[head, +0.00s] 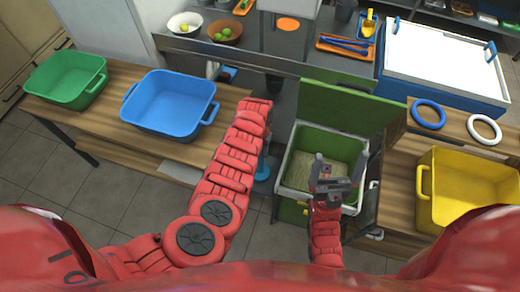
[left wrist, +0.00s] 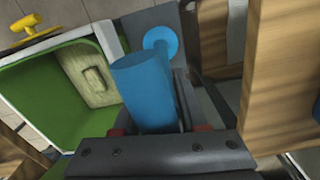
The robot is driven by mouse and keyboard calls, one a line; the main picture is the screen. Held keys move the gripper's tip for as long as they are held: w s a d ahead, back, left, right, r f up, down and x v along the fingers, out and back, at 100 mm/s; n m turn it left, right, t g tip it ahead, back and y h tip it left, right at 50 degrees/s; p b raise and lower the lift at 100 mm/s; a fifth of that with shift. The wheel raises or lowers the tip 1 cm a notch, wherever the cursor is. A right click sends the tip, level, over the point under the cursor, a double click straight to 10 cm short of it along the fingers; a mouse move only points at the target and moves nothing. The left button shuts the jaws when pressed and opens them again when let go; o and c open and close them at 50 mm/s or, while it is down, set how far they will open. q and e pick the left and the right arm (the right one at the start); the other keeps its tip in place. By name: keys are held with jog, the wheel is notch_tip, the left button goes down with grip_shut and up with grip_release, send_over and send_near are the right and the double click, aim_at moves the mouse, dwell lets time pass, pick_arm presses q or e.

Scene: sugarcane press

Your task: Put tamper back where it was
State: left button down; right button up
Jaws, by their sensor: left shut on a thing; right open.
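The blue tamper (left wrist: 142,90) is in my left gripper (left wrist: 160,135), which is shut on it in the left wrist view. Its thick cylinder is nearest the camera and a round blue disc shows beyond. In the head view only part of the blue tamper (head: 262,168) shows, beside the left side of the green-lined press box (head: 285,180); my left arm hides the gripper's jaws. My right gripper (head: 338,168) is open and empty above the box's opening.
The box's green lid (head: 345,105) stands open. A blue tub (head: 165,125) and a green tub (head: 70,97) stand on the left wooden counter. A yellow tub (head: 470,215), a blue ring (head: 428,115) and a white ring (head: 484,130) are on the right counter.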

pick_arm(q)
jog(key=shift+f, duration=0.15)
jog(key=shift+c, duration=2.3)
grip_release()
notch_tip(320, 180, up, 12)
jog(key=shift+f+b, duration=0.2)
jog(key=shift+b, duration=0.45)
jog(key=shift+r, duration=0.35)
